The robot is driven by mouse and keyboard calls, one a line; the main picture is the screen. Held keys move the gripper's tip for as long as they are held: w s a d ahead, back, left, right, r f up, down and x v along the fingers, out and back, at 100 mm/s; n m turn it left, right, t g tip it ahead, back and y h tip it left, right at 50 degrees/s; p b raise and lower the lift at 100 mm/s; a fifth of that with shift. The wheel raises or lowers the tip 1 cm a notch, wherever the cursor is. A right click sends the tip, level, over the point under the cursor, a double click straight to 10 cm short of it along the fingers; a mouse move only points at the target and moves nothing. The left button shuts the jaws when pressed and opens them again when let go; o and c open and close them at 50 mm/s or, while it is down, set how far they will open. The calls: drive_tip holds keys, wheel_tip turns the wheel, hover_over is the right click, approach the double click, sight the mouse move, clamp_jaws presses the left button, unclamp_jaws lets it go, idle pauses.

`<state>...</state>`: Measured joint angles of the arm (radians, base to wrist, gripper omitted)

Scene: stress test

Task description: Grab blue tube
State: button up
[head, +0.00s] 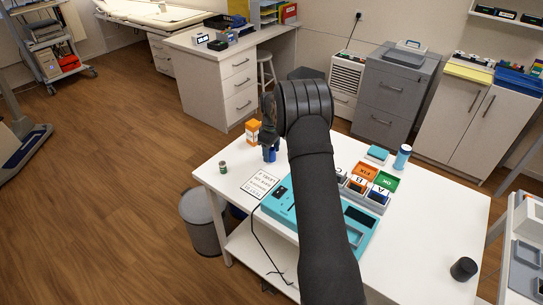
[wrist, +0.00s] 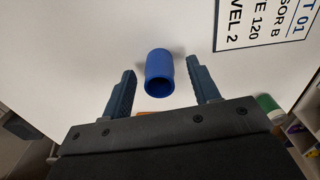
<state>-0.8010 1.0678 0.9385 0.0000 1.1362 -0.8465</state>
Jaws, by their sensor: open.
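The blue tube (wrist: 159,66) stands on the white table top in the wrist view, its open round mouth facing the camera. My gripper (wrist: 161,69) is open, with one dark finger on each side of the tube and a visible gap at both sides. In the head view the blue tube (head: 271,154) shows at the far left part of the table, just below my gripper (head: 268,138). My arm and gripper partly hide that area. I cannot tell the exact height of the fingertips over the table.
An orange-and-white box (head: 253,132) and a small green jar (head: 222,167) stand near the tube. A printed sheet (head: 259,184) lies in front. A teal device (head: 281,213), labelled bins (head: 362,180) and a blue-and-white bottle (head: 402,157) are to the right. The table's right part is mostly clear.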

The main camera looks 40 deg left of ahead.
drive_tip(key=shift+f, duration=0.7)
drive_tip(key=shift+c, duration=0.3)
drive_tip(key=c, duration=1)
drive_tip(key=shift+o, duration=0.2)
